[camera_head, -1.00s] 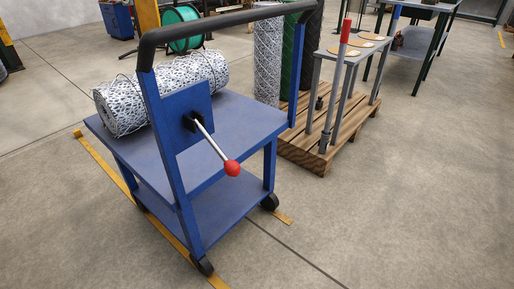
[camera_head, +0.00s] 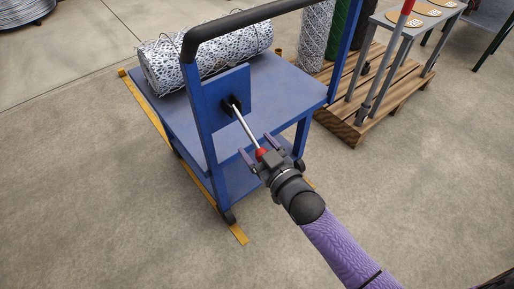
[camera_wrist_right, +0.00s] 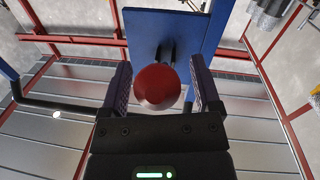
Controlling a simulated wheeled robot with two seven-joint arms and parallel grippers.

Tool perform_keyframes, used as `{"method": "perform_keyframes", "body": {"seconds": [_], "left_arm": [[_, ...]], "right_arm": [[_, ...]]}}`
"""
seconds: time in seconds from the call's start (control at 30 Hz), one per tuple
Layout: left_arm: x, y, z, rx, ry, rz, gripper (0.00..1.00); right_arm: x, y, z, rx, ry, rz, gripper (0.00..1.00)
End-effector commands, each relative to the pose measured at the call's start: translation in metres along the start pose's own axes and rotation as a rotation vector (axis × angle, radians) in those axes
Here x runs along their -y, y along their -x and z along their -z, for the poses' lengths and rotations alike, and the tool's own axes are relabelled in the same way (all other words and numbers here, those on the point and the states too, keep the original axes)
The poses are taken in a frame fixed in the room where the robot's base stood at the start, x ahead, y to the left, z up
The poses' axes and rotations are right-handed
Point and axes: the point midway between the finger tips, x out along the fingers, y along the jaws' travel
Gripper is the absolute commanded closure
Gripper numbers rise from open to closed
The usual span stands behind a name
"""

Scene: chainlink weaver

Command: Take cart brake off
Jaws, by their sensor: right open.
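The blue cart (camera_head: 275,85) stands on the floor with a brake lever (camera_head: 244,128) coming out of a blue plate (camera_head: 222,95) on its handle side. The lever is a metal rod that slopes down to the right and ends in a red knob (camera_head: 261,153). My right gripper (camera_head: 256,155) is open, with its fingers on either side of the knob. In the right wrist view the red knob (camera_wrist_right: 158,87) sits between the two fingers, with a gap visible at least on the left. My left gripper is not in view.
A roll of wire mesh (camera_head: 205,58) lies on the cart top. A black push handle (camera_head: 230,28) spans above the plate. A wooden pallet (camera_head: 380,95) with a grey stand is at the right. Floor in front is clear.

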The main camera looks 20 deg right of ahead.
Motion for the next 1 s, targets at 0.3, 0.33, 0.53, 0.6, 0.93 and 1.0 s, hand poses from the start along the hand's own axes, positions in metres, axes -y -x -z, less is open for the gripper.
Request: {"method": "perform_keyframes", "body": {"seconds": [0.3,0.33,0.53,0.6,0.93,1.0], "left_arm": [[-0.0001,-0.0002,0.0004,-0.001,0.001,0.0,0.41],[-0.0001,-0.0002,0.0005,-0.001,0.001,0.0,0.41],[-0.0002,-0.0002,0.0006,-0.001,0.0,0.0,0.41],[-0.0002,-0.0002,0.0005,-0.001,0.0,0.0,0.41],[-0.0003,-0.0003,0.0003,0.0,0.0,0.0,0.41],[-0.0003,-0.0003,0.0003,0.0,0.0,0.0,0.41]], "right_arm": [[-0.0001,-0.0022,0.0009,0.0,0.0,0.0,0.26],[-0.0001,-0.0022,0.0009,0.0,0.0,0.0,0.32],[-0.0001,-0.0021,0.0008,0.0,0.0,0.0,0.74],[-0.0001,-0.002,0.0008,0.0,0.0,0.0,0.89],[-0.0001,-0.0019,0.0007,0.0,0.0,0.0,1.0],[-0.0001,-0.0019,0.0006,0.0,0.0,0.0,1.0]]}}
